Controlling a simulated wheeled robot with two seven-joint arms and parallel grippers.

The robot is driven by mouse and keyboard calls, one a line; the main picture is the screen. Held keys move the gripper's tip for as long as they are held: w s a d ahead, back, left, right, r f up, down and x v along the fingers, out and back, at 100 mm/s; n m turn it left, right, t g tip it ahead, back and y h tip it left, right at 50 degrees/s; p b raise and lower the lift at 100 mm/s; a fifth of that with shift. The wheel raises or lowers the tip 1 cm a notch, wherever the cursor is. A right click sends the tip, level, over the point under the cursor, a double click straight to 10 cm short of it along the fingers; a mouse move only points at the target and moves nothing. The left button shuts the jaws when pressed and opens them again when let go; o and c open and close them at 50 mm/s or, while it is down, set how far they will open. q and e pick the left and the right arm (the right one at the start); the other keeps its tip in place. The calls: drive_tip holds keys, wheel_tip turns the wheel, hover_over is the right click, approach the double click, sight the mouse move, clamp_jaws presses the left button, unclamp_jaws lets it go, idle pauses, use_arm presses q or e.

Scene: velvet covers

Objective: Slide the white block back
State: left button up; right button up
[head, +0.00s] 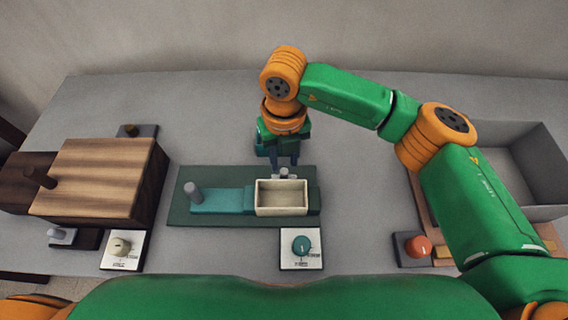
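The white block (281,206) is a cream, hollow, box-like piece. It sits at the right part of a teal track on a dark green base (245,221) in the middle of the table. A small grey knob (284,173) stands at its far side. My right gripper (285,164) points down just behind the block, at the knob. Its two fingers are apart with a gap between them; whether they touch the knob I cannot tell. My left gripper is out of view.
A grey post (194,192) stands at the track's left end. A teal dial (301,245) is in front of the base. A wooden box (98,178) stands left, a cream dial (121,246) before it. A grey bin (520,165) and red knob (417,246) are right.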

sight(284, 170)
wheel_tip(284, 170, down, 4)
drive_tip(key=shift+f, duration=0.1)
clamp_jaws()
idle(1.5)
